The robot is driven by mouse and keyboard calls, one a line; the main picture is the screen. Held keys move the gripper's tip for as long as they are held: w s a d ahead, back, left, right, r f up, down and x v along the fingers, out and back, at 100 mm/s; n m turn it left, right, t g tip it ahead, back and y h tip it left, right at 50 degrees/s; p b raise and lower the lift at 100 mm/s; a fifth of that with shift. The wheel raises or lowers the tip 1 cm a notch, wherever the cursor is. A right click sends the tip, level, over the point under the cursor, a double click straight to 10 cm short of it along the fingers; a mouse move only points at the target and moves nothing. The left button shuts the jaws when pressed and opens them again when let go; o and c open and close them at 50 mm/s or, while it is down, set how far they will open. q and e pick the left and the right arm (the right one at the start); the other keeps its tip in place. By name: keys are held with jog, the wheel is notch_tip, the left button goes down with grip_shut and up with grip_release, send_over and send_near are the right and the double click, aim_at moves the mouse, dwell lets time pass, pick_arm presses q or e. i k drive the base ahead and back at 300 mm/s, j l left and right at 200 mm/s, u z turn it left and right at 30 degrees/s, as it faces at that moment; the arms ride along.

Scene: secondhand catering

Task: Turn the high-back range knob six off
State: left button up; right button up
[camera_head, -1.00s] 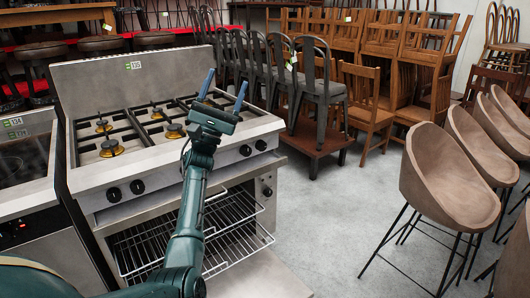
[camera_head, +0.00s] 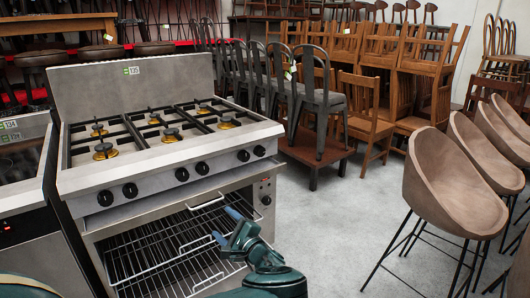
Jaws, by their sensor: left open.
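The steel high-back range (camera_head: 152,92) stands left of centre, with a row of black knobs along its front panel. The rightmost front knob (camera_head: 259,151) is in plain view with nothing touching it; a knob beside it (camera_head: 243,155) is also clear. Which way they point is too small to tell.
A smaller control panel (camera_head: 265,192) with dials is at the oven's right side. Another cooker (camera_head: 22,165) stands close on the left. Grey metal chairs (camera_head: 322,98) stand behind right, and brown bucket stools (camera_head: 450,185) at the right. The floor (camera_head: 340,215) between is clear.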

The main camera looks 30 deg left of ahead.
aim_at(259, 151)
jog(key=i, duration=1.45)
